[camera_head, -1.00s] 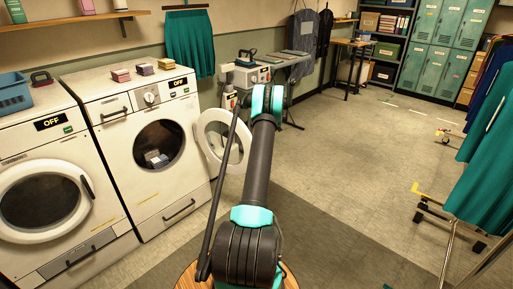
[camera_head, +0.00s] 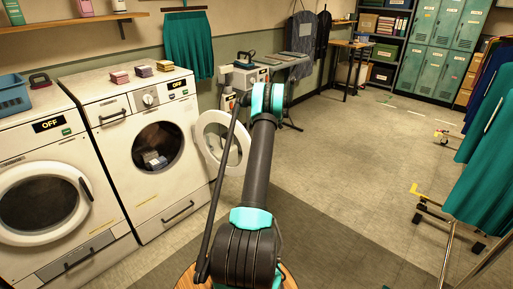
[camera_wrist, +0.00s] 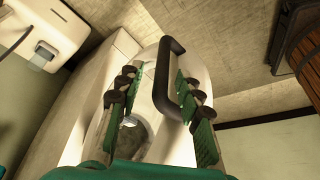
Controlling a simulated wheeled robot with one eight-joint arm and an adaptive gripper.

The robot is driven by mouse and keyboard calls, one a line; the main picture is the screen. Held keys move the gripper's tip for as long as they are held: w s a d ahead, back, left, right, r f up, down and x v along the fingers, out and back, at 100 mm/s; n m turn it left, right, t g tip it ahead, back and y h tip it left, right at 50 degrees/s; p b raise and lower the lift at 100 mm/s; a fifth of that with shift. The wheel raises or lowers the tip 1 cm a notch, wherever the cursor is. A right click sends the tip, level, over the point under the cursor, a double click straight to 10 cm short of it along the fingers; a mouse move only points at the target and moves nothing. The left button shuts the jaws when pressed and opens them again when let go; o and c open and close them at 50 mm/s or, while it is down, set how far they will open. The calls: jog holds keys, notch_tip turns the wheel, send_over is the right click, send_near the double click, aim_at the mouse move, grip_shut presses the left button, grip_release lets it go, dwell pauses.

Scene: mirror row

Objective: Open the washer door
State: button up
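The right white washer (camera_head: 107,140) has a dark round opening with grey laundry (camera_head: 155,160) inside. Its round door (camera_head: 209,139) stands swung wide open to the right, partly behind my arm. In the wrist view the pale door ring (camera_wrist: 150,62) fills the middle, with its black handle (camera_wrist: 163,75) in front. My gripper (camera_wrist: 158,88) is open, with green-padded fingers on either side of the handle. The handle's lower end is close to the right finger; I cannot tell whether they touch. In the head view my gripper is hidden by the arm.
The left washer (camera_head: 90,190) has its door shut. Small boxes (camera_head: 143,71) lie on the right washer, and a blue basket (camera_head: 12,92) on the left one. A clothes rail (camera_head: 445,245) stands at the right. The floor (camera_head: 340,150) in the middle is free.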

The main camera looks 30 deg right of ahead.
jog(key=v, duration=0.9)
